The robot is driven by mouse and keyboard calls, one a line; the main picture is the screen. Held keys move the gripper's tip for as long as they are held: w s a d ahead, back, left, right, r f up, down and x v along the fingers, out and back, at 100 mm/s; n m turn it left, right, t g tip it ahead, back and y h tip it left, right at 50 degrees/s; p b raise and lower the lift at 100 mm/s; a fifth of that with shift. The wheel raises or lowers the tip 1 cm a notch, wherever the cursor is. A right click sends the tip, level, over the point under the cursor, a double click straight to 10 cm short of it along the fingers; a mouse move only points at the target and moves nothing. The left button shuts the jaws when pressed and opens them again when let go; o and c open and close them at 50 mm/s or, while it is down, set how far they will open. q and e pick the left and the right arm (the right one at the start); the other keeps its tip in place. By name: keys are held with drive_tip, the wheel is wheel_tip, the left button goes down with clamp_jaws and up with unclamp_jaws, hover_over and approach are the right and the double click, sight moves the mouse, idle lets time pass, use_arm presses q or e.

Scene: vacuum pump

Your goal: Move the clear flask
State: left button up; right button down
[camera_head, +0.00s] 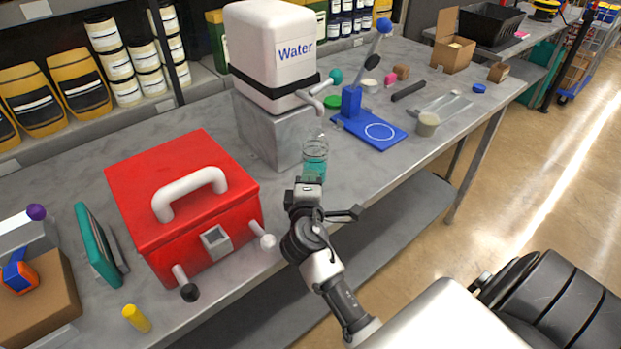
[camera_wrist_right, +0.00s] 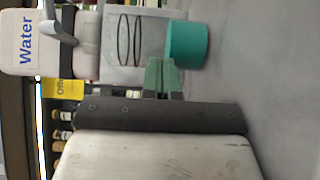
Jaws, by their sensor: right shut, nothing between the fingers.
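The clear flask (camera_head: 315,155), with a teal lower part, stands upright on the grey table in front of the water tank's block. In the right wrist view the flask (camera_wrist_right: 186,44) appears on its side, its thin dark rings around the clear part. My right gripper (camera_head: 310,184) is at the near side of the flask, low by its teal part. Its green fingertips (camera_wrist_right: 161,74) are shut with nothing between them. They are close to the flask; I cannot tell whether they touch it. My left gripper is not in view.
A white water tank (camera_head: 270,70) with a tap stands on a grey block (camera_head: 268,130) behind the flask. A red box (camera_head: 180,205) stands to the left, a blue stand (camera_head: 375,132) to the right. Bare table lies between flask and blue stand.

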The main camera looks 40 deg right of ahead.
drive_tip(key=shift+w+d, duration=0.15)
drive_tip(key=shift+d, duration=1.15)
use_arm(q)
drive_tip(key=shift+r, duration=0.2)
use_arm(e)
drive_tip(key=shift+a, duration=0.1)
